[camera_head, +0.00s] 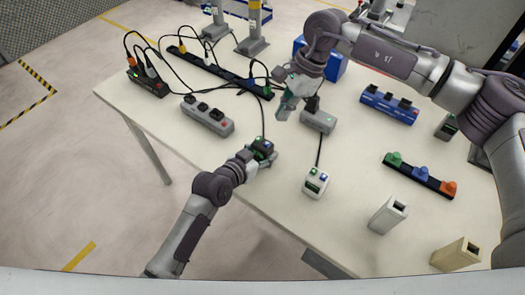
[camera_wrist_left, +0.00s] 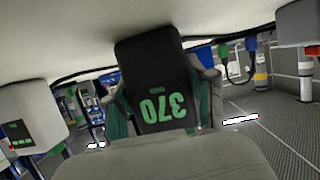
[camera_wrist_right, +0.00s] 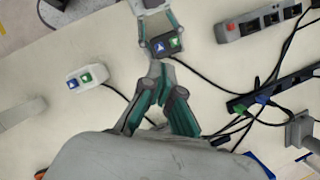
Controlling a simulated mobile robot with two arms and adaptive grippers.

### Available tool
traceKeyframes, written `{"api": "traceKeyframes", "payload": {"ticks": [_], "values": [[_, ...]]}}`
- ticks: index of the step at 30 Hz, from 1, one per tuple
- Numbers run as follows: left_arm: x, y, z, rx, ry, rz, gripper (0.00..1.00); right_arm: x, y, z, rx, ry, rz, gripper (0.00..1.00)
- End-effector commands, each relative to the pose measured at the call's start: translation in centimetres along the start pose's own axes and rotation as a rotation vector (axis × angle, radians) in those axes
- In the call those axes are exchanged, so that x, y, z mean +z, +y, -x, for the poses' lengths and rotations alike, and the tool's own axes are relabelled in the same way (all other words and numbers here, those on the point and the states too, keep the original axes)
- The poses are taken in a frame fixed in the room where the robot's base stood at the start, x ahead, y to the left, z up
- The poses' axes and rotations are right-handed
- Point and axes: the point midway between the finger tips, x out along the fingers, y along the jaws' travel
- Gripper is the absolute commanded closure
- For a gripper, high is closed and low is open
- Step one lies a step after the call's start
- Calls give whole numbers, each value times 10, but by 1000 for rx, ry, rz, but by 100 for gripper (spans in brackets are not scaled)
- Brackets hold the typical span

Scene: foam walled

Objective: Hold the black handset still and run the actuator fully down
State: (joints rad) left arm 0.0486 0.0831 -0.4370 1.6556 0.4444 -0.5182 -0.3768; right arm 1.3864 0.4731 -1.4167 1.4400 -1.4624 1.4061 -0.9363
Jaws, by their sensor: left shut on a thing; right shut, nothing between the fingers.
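The black handset (camera_head: 264,145) is upright near the table's front left edge. My left gripper (camera_head: 257,153) is shut around it. In the left wrist view the handset (camera_wrist_left: 155,75) shows green digits, 370, upside down. In the right wrist view its top face (camera_wrist_right: 165,45) has a blue and a green button, with my left gripper's fingers on either side. My right gripper (camera_head: 283,111) is shut and empty, above and behind the handset. Its tips (camera_wrist_right: 156,68) point toward the blue button, apparently with a gap. I cannot tell which part is the actuator.
A white handset (camera_head: 316,184) with blue and green buttons stands to the right. Grey power strips (camera_head: 208,115) (camera_head: 318,119), a long black strip (camera_head: 220,70) and cables lie behind. A black strip with coloured plugs (camera_head: 419,176) and open-topped blocks (camera_head: 388,215) (camera_head: 457,254) stand on the right.

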Motion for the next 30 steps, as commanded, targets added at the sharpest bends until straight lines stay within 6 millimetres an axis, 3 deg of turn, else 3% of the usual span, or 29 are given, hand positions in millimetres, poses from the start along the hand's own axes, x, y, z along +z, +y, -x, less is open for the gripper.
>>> {"api": "traceKeyframes", "payload": {"ticks": [20,30], "values": [[1,0,0,0,-1,-1,84,1,0,-1,-2,-3,3,100],[1,0,0,0,-1,0,84,36,9,-22,-197,-146,121,100]]}}
